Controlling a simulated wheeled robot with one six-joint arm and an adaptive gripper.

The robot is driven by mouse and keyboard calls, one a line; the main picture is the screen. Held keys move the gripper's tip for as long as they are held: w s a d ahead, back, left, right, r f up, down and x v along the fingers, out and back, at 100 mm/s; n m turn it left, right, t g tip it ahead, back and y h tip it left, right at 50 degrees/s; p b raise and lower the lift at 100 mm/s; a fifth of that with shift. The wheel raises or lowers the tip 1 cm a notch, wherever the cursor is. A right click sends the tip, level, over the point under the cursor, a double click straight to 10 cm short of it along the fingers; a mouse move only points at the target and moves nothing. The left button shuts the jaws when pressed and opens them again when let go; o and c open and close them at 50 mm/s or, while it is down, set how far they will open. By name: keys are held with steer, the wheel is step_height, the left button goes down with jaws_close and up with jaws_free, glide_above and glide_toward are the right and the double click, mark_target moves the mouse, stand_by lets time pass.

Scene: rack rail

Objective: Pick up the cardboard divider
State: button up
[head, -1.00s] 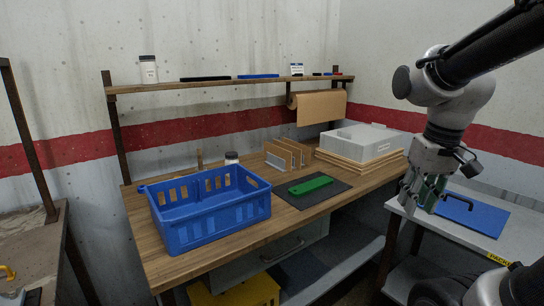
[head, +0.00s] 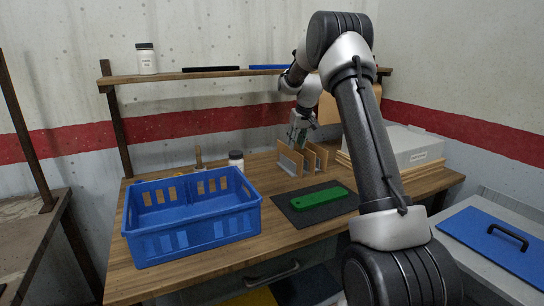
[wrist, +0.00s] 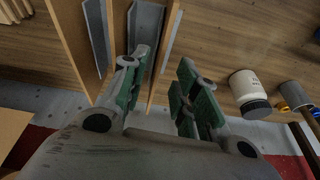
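Several upright cardboard dividers (head: 291,156) stand in a grey slotted rack (head: 287,166) on the wooden bench. In the wrist view, one cardboard divider (wrist: 167,42) runs edge-on into the gap between my fingers, with other panels (wrist: 72,40) to its left. My gripper (head: 300,132) is just above the dividers in the head view, pointing down. In the wrist view my gripper (wrist: 163,75) is open, with green pads on either side of that divider and a visible gap on the right. Whether the left pad touches is unclear.
A blue crate (head: 190,238) stands left of the rack. A green part (head: 320,199) lies on a dark mat (head: 298,213) in front. A white jar (wrist: 246,86) is nearby. A grey box (head: 408,148) stands right, and a shelf (head: 200,77) runs behind.

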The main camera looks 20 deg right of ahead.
mark_target(289, 149)
steer(key=shift+w+a+r+t, duration=0.15)
steer(key=shift+w+r+t, duration=0.15)
steer(key=shift+w+r, duration=0.7)
steer(key=shift+w+f+n, duration=0.1)
steer(key=shift+w+n, duration=0.3)
steer(key=x, duration=0.7)
steer(key=shift+f, duration=0.3)
jaws_close()
